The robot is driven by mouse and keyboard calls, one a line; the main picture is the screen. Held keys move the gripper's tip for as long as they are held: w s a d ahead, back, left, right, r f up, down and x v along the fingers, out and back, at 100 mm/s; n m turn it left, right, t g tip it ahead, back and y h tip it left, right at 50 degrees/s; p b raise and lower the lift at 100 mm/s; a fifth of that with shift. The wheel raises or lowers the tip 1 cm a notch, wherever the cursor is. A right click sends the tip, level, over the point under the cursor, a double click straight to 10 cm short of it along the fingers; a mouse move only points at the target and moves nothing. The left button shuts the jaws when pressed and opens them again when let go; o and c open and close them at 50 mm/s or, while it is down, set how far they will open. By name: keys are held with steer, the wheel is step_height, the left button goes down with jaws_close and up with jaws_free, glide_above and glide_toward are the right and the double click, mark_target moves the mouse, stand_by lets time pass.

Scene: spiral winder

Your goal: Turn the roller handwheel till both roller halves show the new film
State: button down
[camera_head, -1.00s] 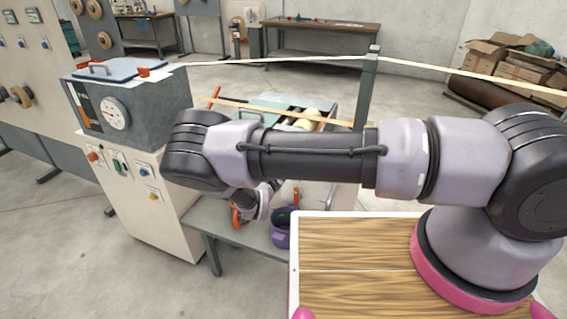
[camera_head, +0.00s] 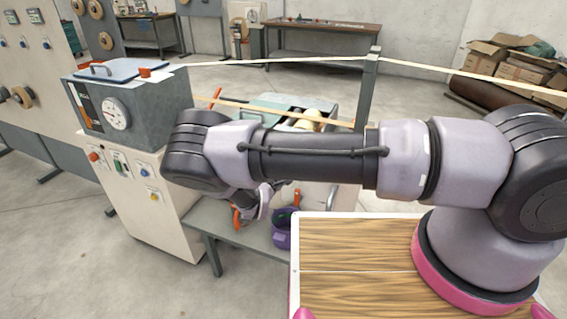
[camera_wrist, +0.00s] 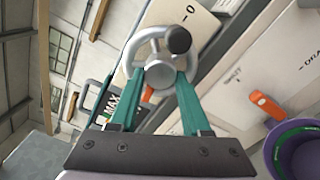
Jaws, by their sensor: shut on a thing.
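In the wrist view a metal handwheel (camera_wrist: 133,47) with a dark round knob (camera_wrist: 178,40) is between the tips of my gripper's green fingers. My gripper (camera_wrist: 161,78) is shut on the handwheel near its hub. In the head view a cream roller (camera_head: 312,115) shows partly behind my arm, in the machine frame. My arm covers much of it, so I cannot tell what both halves show. In the head view my wrist is low beside the bench, and the fingertips and handwheel are hidden there.
A purple tub (camera_head: 282,236) stands on the grey bench (camera_head: 222,243) near my wrist, and it shows in the wrist view at the right edge. A grey control box (camera_head: 130,105) with a dial stands at the left. A pale film strip (camera_head: 270,62) runs across above my arm.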

steer(key=shift+s+f, duration=0.1)
steer(key=shift+f, duration=0.05)
steer(key=shift+c, duration=1.8)
jaws_free()
steer(key=v, duration=1)
steer(key=shift+s, duration=0.35)
steer(key=shift+a, duration=0.2)
